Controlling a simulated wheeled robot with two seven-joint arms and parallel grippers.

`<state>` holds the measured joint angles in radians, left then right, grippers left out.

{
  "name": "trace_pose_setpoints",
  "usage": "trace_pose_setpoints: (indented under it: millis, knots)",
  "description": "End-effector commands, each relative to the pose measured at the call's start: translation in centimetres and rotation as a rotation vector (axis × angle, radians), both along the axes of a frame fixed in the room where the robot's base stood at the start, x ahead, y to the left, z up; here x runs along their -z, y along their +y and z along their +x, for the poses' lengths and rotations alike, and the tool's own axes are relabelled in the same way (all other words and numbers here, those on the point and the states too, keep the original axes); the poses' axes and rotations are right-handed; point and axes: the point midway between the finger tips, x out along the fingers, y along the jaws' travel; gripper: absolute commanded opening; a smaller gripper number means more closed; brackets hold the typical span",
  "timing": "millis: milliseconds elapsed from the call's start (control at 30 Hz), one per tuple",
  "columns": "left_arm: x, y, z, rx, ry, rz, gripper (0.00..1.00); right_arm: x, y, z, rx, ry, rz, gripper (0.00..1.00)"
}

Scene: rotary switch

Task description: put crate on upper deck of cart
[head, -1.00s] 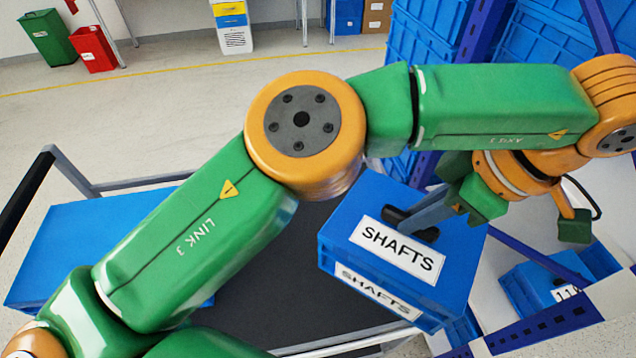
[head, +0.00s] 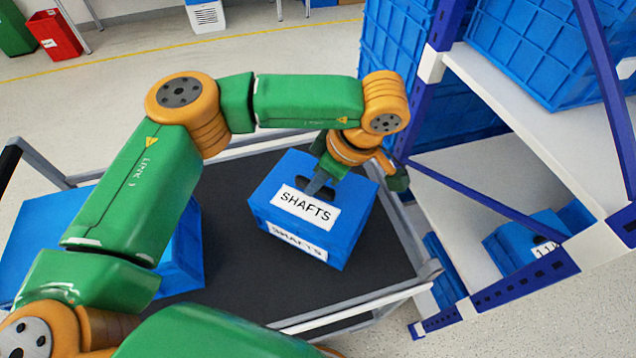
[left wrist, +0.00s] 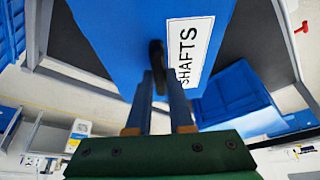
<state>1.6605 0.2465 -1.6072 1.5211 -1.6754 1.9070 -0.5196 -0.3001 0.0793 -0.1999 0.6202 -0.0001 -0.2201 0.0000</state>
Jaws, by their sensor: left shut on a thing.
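The blue crate (head: 340,235) has white labels reading SHAFTS on its top and front. In the head view it is over the right half of the cart's dark upper deck (head: 240,185); I cannot tell whether it touches the deck. My left gripper (head: 318,186) is shut on the crate at the dark handle slot in its top. In the left wrist view the fingers (left wrist: 160,100) reach to the handle of the crate (left wrist: 125,40). My right gripper is not in view.
Another blue box (head: 182,250) is at the left of the deck, partly behind my left arm. A grey rail frames the cart (head: 350,305). A blue and white shelf rack (head: 500,100) with blue crates stands close on the right. Deck shows between the boxes.

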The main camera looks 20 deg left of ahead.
Motion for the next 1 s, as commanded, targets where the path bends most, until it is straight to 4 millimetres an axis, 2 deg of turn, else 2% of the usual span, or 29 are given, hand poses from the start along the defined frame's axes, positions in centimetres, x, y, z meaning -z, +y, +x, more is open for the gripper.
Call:
trace_pose_setpoints:
  millis: [33, 167, 567, 600, 667, 700, 1000]
  knots:
    - [0.2, 0.0, -0.1, 0.003, 0.004, 0.002, 0.00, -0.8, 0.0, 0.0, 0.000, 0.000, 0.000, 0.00]
    - [1.6, 0.0, -0.1, 0.002, 0.003, 0.002, 0.00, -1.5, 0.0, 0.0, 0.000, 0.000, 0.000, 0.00]
    - [2.6, -0.1, 0.0, 0.002, 0.001, 0.001, 0.00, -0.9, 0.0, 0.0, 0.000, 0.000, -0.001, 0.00]
    - [2.5, -0.1, -0.1, 0.002, 0.001, 0.000, 0.30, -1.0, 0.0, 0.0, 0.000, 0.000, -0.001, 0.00]
    - [2.4, -0.1, -0.1, 0.001, 0.002, 0.000, 0.47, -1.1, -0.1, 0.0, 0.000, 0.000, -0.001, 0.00]
    - [2.4, -0.1, -0.1, 0.001, 0.002, 0.000, 0.50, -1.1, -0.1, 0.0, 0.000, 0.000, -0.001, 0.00]
    - [2.0, -0.1, -0.1, 0.001, 0.002, 0.000, 0.50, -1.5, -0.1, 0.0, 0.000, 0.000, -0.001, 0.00]
